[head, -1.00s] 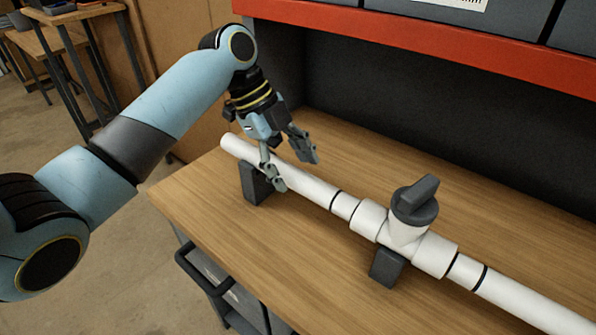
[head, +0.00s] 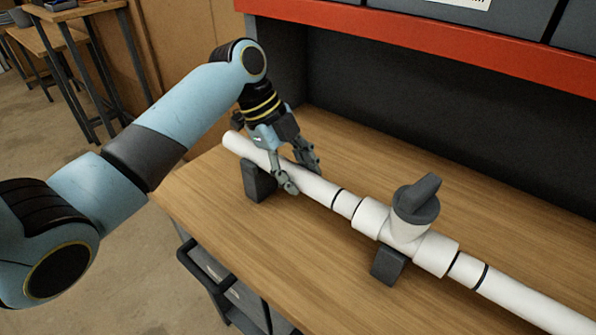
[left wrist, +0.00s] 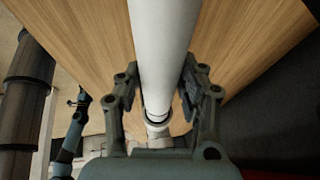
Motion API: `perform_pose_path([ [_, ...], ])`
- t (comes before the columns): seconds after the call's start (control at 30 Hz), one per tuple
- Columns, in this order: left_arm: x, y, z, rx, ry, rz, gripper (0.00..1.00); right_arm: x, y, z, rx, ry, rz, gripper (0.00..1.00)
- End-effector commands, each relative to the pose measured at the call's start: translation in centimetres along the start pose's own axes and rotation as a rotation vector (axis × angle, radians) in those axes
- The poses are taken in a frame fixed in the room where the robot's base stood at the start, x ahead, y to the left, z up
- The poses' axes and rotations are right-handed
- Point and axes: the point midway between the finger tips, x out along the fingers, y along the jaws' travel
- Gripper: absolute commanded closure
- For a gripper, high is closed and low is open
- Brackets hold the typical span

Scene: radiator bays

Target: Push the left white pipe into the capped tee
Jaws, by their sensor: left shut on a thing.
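The left white pipe (head: 312,186) rests on a dark support block (head: 258,180) and runs toward the capped tee. A black ring marks it, with a short white length between ring and tee. The white tee (head: 407,231) with its dark grey cap (head: 416,200) sits on another dark block. My left gripper (head: 302,178) is shut on the pipe, just to the right of the left block. In the left wrist view its fingers (left wrist: 162,100) lie on both sides of the pipe (left wrist: 163,50). My right gripper is not in view.
The right white pipe (head: 525,312), also black-ringed, leaves the tee toward the lower right. A red shelf edge (head: 430,45) with dark bins runs above the back. The wooden bench top (head: 240,222) is bare in front of the pipe. A dark handle sits below the bench edge.

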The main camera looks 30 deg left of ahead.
Motion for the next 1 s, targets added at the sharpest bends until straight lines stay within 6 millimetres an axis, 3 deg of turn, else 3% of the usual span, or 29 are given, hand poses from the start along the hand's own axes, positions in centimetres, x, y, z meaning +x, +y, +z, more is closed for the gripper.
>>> perform_pose_path([
  [0.2, 0.1, 0.1, -0.3, 0.0, 0.002, 0.002, 1.0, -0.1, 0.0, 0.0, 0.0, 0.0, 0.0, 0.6],
  [0.47, 1.4, 0.1, -3.6, 0.0, 0.006, 0.003, 1.0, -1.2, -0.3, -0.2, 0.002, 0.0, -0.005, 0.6],
  [0.77, 1.6, 0.1, -3.8, 0.001, 0.007, 0.003, 1.0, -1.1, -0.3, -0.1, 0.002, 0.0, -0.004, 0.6],
  [0.8, 1.6, 0.1, -3.8, 0.001, 0.008, 0.004, 0.56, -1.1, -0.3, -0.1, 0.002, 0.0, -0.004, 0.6],
  [0.93, 1.6, 0.1, -3.8, 0.0, 0.006, 0.003, 0.39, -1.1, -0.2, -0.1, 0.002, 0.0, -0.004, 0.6],
  [1.0, 1.6, 0.0, -3.7, 0.0, 0.004, 0.002, 0.38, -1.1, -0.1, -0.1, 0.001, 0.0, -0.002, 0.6],
])
